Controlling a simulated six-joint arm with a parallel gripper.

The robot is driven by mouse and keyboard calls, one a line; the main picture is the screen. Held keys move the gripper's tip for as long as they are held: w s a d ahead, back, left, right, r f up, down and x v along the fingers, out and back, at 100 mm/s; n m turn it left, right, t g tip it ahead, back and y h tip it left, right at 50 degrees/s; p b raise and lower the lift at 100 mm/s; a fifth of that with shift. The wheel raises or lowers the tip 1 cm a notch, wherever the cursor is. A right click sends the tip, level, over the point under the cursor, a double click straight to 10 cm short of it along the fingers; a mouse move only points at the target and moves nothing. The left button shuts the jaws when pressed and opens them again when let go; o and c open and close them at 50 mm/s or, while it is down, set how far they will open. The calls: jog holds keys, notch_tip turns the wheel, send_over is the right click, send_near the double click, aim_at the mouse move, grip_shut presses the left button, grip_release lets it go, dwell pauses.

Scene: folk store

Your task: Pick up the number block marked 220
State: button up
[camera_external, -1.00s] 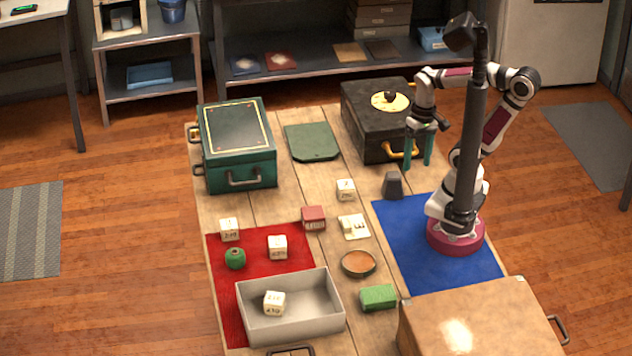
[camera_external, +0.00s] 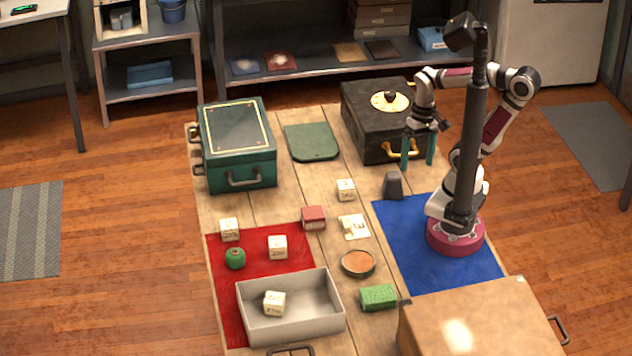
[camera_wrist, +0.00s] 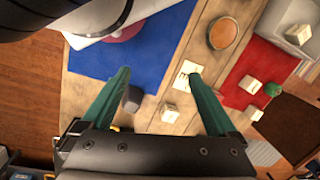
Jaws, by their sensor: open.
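Several cream number blocks stand about the table, and their markings are too small to read, so I cannot tell which is 220. One block (camera_external: 229,229) is at the red mat's upper left corner, one (camera_external: 278,247) is on the mat, one (camera_external: 345,190) is on bare wood, and one (camera_external: 274,304) is inside the grey tray (camera_external: 335,325). My gripper (camera_external: 418,155) is open and empty, with green fingers pointing down in front of the black box. In the wrist view my open gripper (camera_wrist: 160,90) has the bare-wood block (camera_wrist: 169,112) between its fingers in the picture, farther below.
A green case (camera_external: 240,178) and a black box (camera_external: 370,130) stand at the table's back. A dark grey weight (camera_external: 393,186), a red block (camera_external: 313,218), a card (camera_external: 354,227), a brown dish (camera_external: 358,264) and a green sponge (camera_external: 378,297) lie mid-table. A large cardboard-coloured box (camera_external: 480,320) fills the front right.

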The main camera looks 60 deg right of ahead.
jog(key=w+a+r+n, duration=0.1)
jog(key=w+n, duration=0.1)
jog(key=w, duration=0.4)
jog(key=w+a+r+n, duration=0.2)
jog(key=w, duration=0.3)
jog(key=n+t+y, duration=0.2)
jog(key=n+t, duration=0.1)
jog(key=n, duration=0.8)
send_over(228, 223)
jog(key=s+d, duration=0.4)
jog(key=s, duration=0.1)
notch_tip(228, 223, down, 10)
jog(key=x, duration=0.5)
jog(key=w+x, duration=0.1)
jog(key=x, duration=0.8)
jog(key=shift+w+d+f, duration=0.2)
jog(key=shift+w+f, duration=0.05)
jog(key=shift+f, duration=0.1)
jog(key=shift+c, duration=0.3)
jog(key=c, duration=1.4)
jog(key=shift+r, duration=0.15)
